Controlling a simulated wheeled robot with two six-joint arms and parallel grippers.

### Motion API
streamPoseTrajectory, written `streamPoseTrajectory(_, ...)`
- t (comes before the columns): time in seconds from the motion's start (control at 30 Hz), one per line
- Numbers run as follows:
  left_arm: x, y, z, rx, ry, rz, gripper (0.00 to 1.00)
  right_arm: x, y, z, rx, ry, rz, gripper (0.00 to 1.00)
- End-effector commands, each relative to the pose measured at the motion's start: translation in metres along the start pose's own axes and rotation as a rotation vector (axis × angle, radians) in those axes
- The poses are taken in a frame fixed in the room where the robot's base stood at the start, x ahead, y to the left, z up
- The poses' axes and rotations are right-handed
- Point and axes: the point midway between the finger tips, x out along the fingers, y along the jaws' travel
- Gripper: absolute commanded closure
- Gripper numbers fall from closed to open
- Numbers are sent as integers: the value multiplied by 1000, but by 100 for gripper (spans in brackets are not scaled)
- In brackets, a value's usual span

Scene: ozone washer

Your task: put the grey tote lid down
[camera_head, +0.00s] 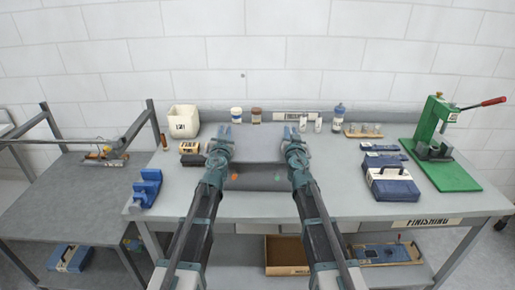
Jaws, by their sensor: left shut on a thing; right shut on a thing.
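A white bin (184,122) and small jars (237,115) stand at the back. A blue box (391,183) and a green press (436,138) are on the right. A blue vise-like tool (148,187) is at the left. The front strip of the bench (335,201) is clear.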

Motion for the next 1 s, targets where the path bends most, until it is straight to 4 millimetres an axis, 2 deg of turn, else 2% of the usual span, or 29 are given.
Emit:
streamPoseTrajectory(0.07, 0, 1, -1, 2, 1, 3, 100, 0, -1, -1, 1, 0, -1, 100)
streamPoseTrajectory(0.1, 0, 1, -1, 2, 1, 3, 77, 1, -1, -1, 1, 0, -1, 77)
streamPoseTrajectory(0.27, 0, 1, -2, 1, 0, 2, 49, 0, -1, -2, 0, 0, 0, 49)
streamPoseTrajectory(0.67, -4, 0, -2, 0, 0, 1, 49, 0, 0, -2, -1, 0, 0, 49)
streamPoseTrajectory(0.87, -25, 0, -2, 1, 0, 1, 49, 0, 0, -2, -2, 0, 0, 49)
streamPoseTrajectory(1.0, -50, 0, -2, 1, 0, 1, 49, 0, 0, -2, -2, 0, 0, 49)
